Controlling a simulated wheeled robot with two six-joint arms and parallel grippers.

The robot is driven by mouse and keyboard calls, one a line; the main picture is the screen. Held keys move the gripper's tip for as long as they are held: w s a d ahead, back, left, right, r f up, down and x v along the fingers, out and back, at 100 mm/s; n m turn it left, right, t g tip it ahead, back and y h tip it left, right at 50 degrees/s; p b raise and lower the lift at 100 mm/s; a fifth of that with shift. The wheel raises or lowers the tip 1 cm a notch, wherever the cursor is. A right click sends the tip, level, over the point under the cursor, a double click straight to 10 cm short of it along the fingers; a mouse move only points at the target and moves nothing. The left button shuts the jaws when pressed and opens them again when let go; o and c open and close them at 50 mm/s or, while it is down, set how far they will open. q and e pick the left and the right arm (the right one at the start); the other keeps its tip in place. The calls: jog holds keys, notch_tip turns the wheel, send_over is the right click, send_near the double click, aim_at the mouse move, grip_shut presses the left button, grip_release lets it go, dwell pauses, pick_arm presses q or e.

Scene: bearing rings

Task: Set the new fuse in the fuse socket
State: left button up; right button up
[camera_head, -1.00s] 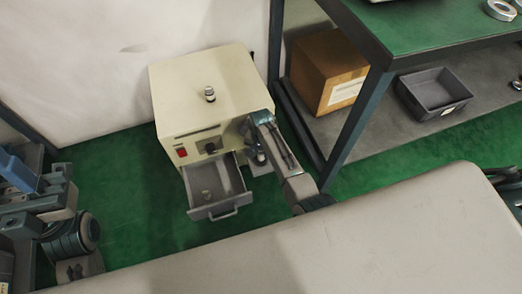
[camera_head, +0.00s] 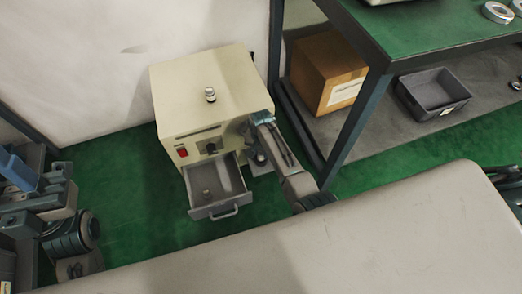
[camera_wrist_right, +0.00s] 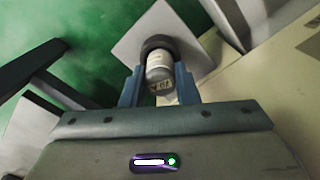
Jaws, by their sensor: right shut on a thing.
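My right gripper (camera_wrist_right: 158,88) is shut on a pale cylindrical fuse (camera_wrist_right: 160,73) with a printed label. A dark collar (camera_wrist_right: 158,43) surrounds the fuse beyond the fingers, above a pale plate (camera_wrist_right: 130,40). I cannot tell whether the collar belongs to the fuse. In the head view the right gripper (camera_head: 256,150) is at the front right of a cream machine (camera_head: 205,85), mostly hidden by its own arm. A silver cylinder in a dark ring (camera_head: 210,94) stands on the machine's top.
The machine's grey drawer (camera_head: 228,206) is open, with a small round grey thing (camera_head: 207,194) inside. A red switch (camera_head: 182,152) and a dark knob (camera_head: 211,148) are above it. A shelf with a cardboard box (camera_head: 318,75) and grey bin (camera_head: 434,92) stands right.

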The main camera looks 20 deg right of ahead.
jog(key=shift+f+b, duration=0.4)
jog(key=shift+f, duration=0.2)
dwell(0.4)
jog(key=o, duration=0.7)
